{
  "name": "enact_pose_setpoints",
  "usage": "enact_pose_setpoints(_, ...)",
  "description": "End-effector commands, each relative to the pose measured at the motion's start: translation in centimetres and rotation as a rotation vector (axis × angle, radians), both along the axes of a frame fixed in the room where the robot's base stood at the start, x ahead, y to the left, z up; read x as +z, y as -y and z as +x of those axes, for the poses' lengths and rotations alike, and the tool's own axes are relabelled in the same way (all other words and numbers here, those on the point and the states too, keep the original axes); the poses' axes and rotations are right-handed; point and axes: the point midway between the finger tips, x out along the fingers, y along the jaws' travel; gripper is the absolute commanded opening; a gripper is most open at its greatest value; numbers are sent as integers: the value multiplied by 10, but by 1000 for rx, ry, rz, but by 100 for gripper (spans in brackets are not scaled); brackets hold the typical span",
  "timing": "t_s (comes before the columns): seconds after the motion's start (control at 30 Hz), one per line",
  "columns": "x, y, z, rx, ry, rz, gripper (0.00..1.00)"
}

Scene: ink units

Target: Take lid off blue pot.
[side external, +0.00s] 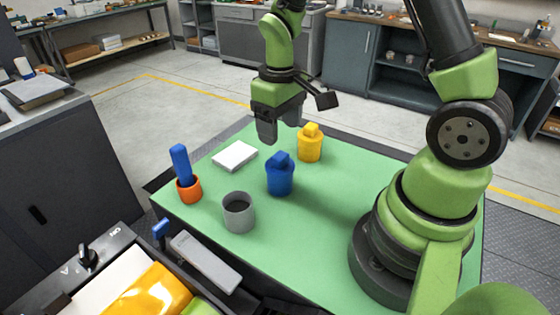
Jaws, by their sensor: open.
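The blue pot (280,184) stands upright on the green table top, near its middle. My gripper (279,134) is open and empty, pointing down. In the picture it is above the blue pot and appears apart from it. The exact distance in depth cannot be told from this one view.
A yellow lidded pot (310,144) stands behind right of the blue pot. A grey open cup (239,213) is front left. An orange cup (189,190) holds a blue stick. A white block (235,156) lies at the back left.

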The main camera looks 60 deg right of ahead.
Motion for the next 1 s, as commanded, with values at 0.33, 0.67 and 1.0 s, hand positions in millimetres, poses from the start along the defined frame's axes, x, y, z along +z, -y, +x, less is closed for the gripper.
enact_pose_setpoints(0.33,-40,-3,2,0,-5,1,66)
enact_pose_setpoints(0.67,-62,-2,3,-1,2,0,66)
enact_pose_setpoints(1.0,-62,-2,3,-1,2,0,15)
